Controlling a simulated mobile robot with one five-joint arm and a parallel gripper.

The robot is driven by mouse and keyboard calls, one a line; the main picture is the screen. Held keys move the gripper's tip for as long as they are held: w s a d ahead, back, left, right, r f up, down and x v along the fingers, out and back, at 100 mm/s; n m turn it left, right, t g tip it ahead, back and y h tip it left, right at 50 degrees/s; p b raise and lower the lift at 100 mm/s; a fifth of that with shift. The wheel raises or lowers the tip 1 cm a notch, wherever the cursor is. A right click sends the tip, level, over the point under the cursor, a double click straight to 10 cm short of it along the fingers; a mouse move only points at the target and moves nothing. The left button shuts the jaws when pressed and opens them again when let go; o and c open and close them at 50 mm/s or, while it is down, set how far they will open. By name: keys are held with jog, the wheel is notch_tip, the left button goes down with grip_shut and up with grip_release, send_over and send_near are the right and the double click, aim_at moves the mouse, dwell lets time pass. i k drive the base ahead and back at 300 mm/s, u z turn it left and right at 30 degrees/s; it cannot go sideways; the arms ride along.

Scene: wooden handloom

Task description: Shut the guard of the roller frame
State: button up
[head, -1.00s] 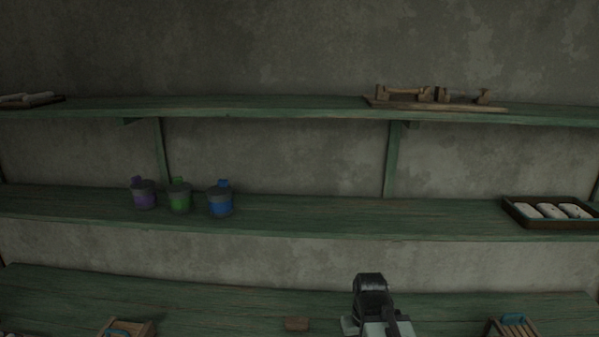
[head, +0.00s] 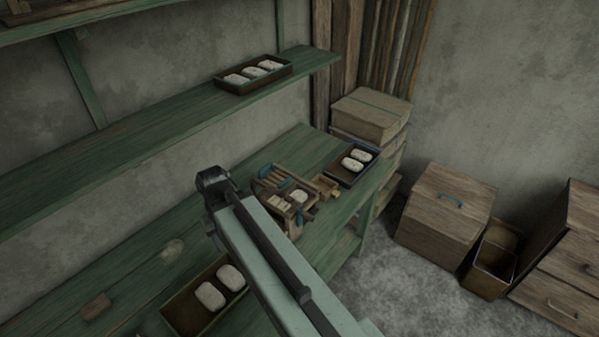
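A small wooden frame (head: 291,213) sits on the green bench, just right of my arm's dark end; I take it as the roller frame. It has slats, pale rolls inside and teal parts. A slatted piece with a teal bar (head: 275,176), which may be the guard, stands at its back left and looks raised. The frame is small and partly behind my arm, so the guard's exact angle is unclear. My arm reaches up from the lower right to a dark joint; no gripper fingers show.
A tray with pale rolls (head: 374,156) stands right of the frame, and another tray (head: 172,312) lies at lower left, partly behind my arm. A shelf tray (head: 284,71) is above. Boxes (head: 446,212) stand on the floor at right. A wooden block (head: 95,306) lies on the bench.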

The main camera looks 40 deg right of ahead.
aim_at(272, 171)
jog(key=u, duration=0.9)
jog(key=k, duration=1.65)
jog(key=z, duration=1)
jog(key=i, duration=1.3)
jog(key=u, duration=0.1)
